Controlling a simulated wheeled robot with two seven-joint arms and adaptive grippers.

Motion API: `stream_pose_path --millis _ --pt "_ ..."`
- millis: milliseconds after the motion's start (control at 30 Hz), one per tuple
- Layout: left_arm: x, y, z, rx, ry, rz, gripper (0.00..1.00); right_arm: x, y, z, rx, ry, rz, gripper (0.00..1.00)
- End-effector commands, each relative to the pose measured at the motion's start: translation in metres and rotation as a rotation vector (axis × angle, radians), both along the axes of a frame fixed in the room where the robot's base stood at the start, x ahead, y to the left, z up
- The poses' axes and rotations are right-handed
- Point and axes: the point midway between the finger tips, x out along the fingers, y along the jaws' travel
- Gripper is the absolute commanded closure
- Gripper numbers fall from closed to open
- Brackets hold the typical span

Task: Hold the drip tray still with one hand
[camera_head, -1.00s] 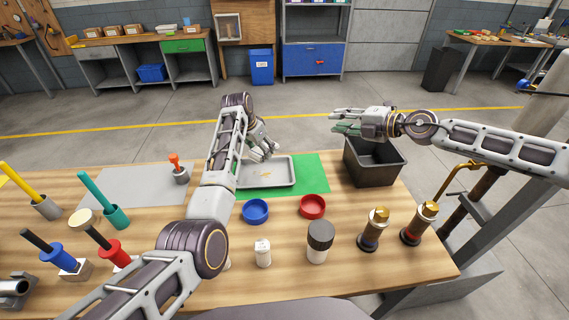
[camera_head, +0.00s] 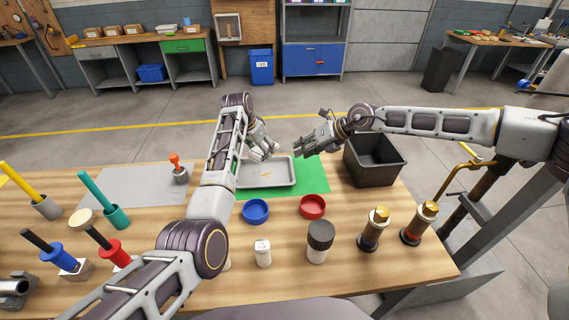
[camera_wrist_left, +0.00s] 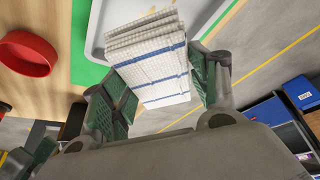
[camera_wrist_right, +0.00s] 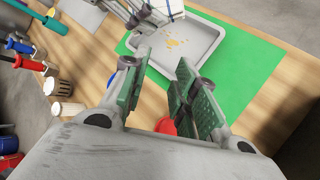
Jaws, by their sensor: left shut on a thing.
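The grey drip tray (camera_head: 280,183) lies on a green mat (camera_head: 317,178) on the workbench. A yellowish smear (camera_wrist_right: 176,42) is on its floor in the right wrist view. My left gripper (camera_head: 262,148) is shut on a folded white cloth with blue stripes (camera_wrist_left: 152,62), above the tray's far left part; the arm hides some of the tray in the head view. My right gripper (camera_head: 304,148) is open and empty, above and beyond the tray's right side, apart from it. Its spread fingers (camera_wrist_right: 163,68) show in the right wrist view.
A black open bin (camera_head: 375,160) stands right of the mat. A blue dish (camera_head: 255,211) and a red dish (camera_head: 312,207) sit in front of the tray. A dark-capped jar (camera_head: 319,242), a small white bottle (camera_head: 263,253) and gold-topped cylinders (camera_head: 374,230) stand nearer.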

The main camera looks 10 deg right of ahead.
Motion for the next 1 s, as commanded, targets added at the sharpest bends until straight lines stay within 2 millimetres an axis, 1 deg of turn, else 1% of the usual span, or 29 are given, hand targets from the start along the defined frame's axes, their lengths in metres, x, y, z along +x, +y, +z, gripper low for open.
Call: stream_pose_path --millis 33,200,500,1000 --pt "0.000 0.000 0.000 0.000 0.000 0.000 0.59 0.000 0.005 -0.004 -0.033 -0.009 0.035 0.72" --pt "0.000 0.000 0.000 0.000 0.000 0.000 0.59 0.000 0.017 -0.017 -0.147 -0.043 0.161 0.72" --pt "0.000 0.000 0.000 0.000 0.000 0.000 0.59 0.000 0.033 -0.039 -0.345 -0.096 0.390 0.72" --pt "0.000 0.000 0.000 0.000 0.000 0.000 0.59 0.002 0.052 -0.060 -0.657 -0.167 0.782 0.72"
